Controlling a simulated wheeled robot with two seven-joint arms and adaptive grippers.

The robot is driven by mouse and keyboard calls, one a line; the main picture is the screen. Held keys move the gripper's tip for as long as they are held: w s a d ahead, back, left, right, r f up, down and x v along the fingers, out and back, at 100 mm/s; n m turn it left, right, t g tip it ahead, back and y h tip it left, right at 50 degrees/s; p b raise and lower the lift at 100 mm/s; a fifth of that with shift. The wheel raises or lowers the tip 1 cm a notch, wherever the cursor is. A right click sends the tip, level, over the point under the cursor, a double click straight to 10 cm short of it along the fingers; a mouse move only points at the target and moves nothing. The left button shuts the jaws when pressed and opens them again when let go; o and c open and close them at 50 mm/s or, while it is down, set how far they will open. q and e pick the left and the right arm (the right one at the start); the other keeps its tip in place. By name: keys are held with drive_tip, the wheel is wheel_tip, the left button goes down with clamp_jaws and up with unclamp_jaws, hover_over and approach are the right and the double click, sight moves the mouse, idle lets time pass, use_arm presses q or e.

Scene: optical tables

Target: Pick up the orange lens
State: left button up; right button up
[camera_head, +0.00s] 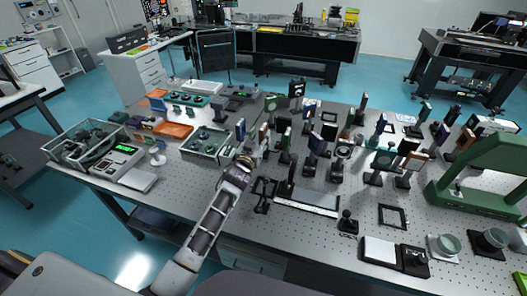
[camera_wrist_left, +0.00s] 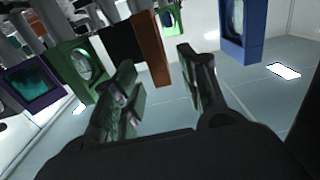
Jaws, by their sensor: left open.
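The orange lens, a brown-orange plate (camera_wrist_left: 151,47), shows edge-on in the left wrist view, seemingly beside a black plate. In the head view an orange-brown mount (camera_head: 264,131), likely the same one, stands on the table just beyond my left gripper (camera_head: 254,153). In the wrist view the two fingers of my left gripper (camera_wrist_left: 158,70) are spread apart, with the orange plate's end appearing in the gap between them. I cannot tell whether a finger touches it. My right gripper is not in view.
A green framed lens (camera_wrist_left: 80,62) and a blue framed one (camera_wrist_left: 240,25) flank the gripper in the wrist view. Several optics crowd the perforated table (camera_head: 215,205). A glass-walled tray (camera_head: 205,144) lies left of the gripper. A black stand (camera_head: 264,193) is close on its right.

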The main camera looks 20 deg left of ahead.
sight(264, 129)
use_arm(q)
drive_tip(key=shift+w+d, duration=0.1)
drive_tip(key=shift+w, duration=2.55)
clamp_jaws()
drive_tip(key=shift+r, duration=0.1)
